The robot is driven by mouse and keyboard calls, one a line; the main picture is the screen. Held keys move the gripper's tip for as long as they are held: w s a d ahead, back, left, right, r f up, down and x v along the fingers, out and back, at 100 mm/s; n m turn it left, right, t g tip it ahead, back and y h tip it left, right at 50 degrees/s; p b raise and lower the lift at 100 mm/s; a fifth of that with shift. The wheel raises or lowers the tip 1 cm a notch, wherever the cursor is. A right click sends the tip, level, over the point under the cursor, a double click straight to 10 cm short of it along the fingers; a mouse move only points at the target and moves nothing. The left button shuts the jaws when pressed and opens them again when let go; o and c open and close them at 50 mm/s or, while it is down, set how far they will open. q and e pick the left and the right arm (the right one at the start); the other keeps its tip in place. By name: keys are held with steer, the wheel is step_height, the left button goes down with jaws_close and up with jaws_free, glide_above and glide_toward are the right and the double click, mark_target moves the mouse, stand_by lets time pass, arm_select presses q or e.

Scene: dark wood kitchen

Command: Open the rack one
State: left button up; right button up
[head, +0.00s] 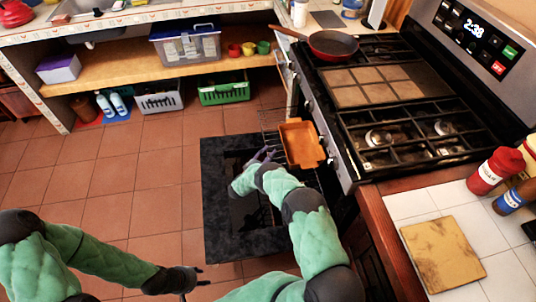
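The oven door (222,222) hangs open below the stove, lying flat as a dark panel. A wire oven rack (270,122) shows at the oven mouth, partly covered by an orange baking dish (301,144) that appears to rest on it. My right gripper (264,154) is over the open door, just left of the dish and close to the rack's front edge. Its fingers are small and dark, so I cannot tell whether they touch the rack. My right arm hides part of the door and oven mouth. My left gripper (199,277) is low, left of the door, with fingers apart and empty.
The stove (400,105) carries a red pan (333,43). A counter at right holds a wooden board (442,254) and a red bottle (494,171). Shelves with a green basket (223,91) stand at the back. The tiled floor (150,205) left of the door is clear.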

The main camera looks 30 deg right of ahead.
steer(key=v, duration=1.2)
stand_by(0.4)
steer(key=s+a+f+m+y+p, duration=0.1)
steer(key=s+a+f+m+y, duration=0.25)
steer(key=a+y, duration=0.7)
steer(key=s+a+r+m+g+y, duration=0.1)
steer(key=s+a+r+g+y, duration=0.1)
steer(key=s, duration=0.7)
steer(key=s+a+r+m+g+y+p, duration=0.1)
steer(key=s+a+r+m+g+y, duration=0.1)
steer(key=s, duration=0.7)
steer(key=s+a+r+m+g+y, duration=0.1)
steer(key=s+a+r+g+y, duration=0.1)
steer(key=s+y, duration=0.3)
steer(key=s+r+g, duration=0.1)
steer(key=s, duration=0.3)
steer(key=shift+s+g, duration=0.3)
steer(key=shift+g, duration=0.1)
steer(key=shift+m+y, duration=0.25)
